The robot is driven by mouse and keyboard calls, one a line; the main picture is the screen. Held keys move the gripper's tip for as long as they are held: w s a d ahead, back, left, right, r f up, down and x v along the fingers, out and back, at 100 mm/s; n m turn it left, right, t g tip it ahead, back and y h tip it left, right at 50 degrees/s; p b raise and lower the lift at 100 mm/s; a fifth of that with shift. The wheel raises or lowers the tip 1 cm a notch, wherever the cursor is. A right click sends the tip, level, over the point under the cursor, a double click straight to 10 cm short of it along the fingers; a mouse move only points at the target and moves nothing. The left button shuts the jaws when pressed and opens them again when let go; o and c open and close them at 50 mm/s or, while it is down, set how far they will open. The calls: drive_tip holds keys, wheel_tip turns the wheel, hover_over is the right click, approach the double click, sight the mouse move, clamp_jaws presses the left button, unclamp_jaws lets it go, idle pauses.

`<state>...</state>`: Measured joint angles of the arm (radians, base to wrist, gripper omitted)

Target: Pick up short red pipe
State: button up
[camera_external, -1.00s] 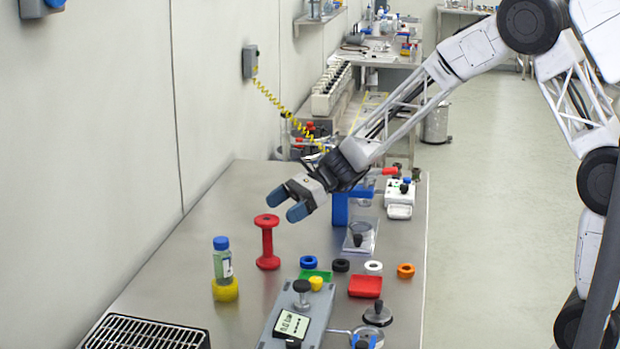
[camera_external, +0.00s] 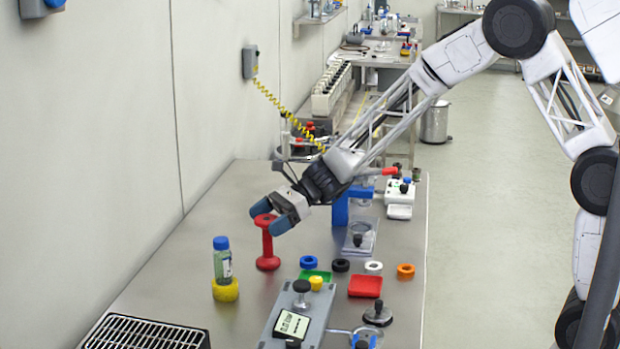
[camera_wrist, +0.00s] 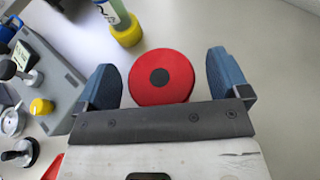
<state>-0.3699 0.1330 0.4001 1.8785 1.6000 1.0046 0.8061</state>
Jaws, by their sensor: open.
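The short red pipe (camera_external: 267,249) stands upright on the metal table, with a wide flange at its top and bottom. My gripper (camera_external: 268,218) is open at the height of the pipe's top flange. In the wrist view the round red top (camera_wrist: 161,77) with a dark centre lies between the two blue fingertips of my gripper (camera_wrist: 163,80). A gap shows on each side of it. The pipe's shaft and base are hidden below the top in the wrist view.
A green vial with a blue cap (camera_external: 222,262) stands in a yellow holder (camera_external: 225,290) to the left front. A grey device (camera_external: 297,318), small coloured rings and a red tray (camera_external: 365,286) lie to the right front. A blue stand (camera_external: 340,207) is right behind.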

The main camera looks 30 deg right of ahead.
drive_tip(key=shift+a, duration=0.15)
idle(0.4)
drive_tip(key=c, duration=1.6)
